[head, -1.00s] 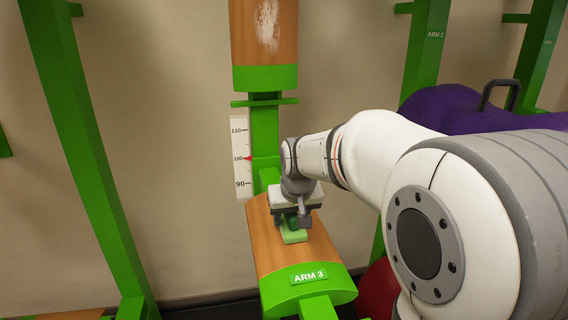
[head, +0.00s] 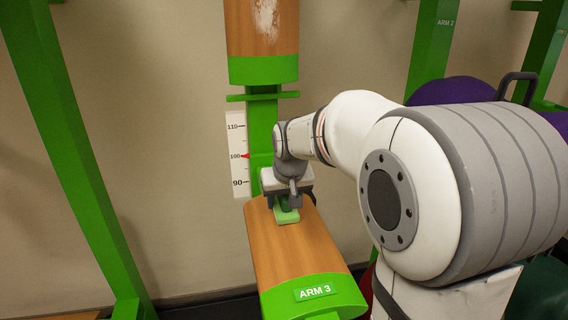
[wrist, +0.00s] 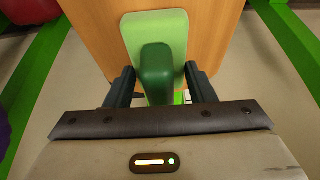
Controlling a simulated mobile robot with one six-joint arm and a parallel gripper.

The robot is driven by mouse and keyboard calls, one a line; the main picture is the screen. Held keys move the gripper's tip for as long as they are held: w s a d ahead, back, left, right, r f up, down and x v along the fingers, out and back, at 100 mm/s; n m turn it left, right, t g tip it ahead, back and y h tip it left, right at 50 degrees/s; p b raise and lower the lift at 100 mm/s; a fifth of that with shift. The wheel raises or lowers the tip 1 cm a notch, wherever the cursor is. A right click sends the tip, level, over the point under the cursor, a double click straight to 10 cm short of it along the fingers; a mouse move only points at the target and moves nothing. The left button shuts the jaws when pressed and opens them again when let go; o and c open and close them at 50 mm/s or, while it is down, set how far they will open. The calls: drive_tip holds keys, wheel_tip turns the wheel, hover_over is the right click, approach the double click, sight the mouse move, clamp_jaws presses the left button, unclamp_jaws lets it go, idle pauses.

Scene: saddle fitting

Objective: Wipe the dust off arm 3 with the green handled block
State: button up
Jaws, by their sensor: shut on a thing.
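The green handled block (head: 286,216) lies against the far part of arm 3's top. My gripper (wrist: 157,80) is shut on the block's dark green handle in the wrist view, one finger on each side. The block's pale green pad (wrist: 155,22) appears flat against the wood. My gripper hides the far end of arm 3.
Another wooden arm (head: 262,40) with a pale dusty patch is above on the same green post. A scale (head: 238,155) with a red pointer stands beside the post. Green uprights (head: 75,160) stand either side. Purple things (head: 455,91) are behind my arm.

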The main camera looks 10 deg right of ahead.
drive_tip(key=shift+w+r, duration=0.15)
drive_tip(key=shift+w, duration=0.25)
drive_tip(key=p+v, duration=0.2)
drive_tip(key=v, duration=0.1)
drive_tip(key=shift+w+r, duration=0.3)
drive_tip(key=shift+r, duration=0.05)
drive_tip(key=shift+w+r+p, duration=0.25)
drive_tip(key=shift+r+p, duration=0.4)
drive_tip(key=shift+s+r+p, duration=0.1)
drive_tip(key=shift+r+p, duration=0.95)
drive_tip(key=shift+r, duration=0.5)
drive_tip(key=shift+s+f, duration=0.1)
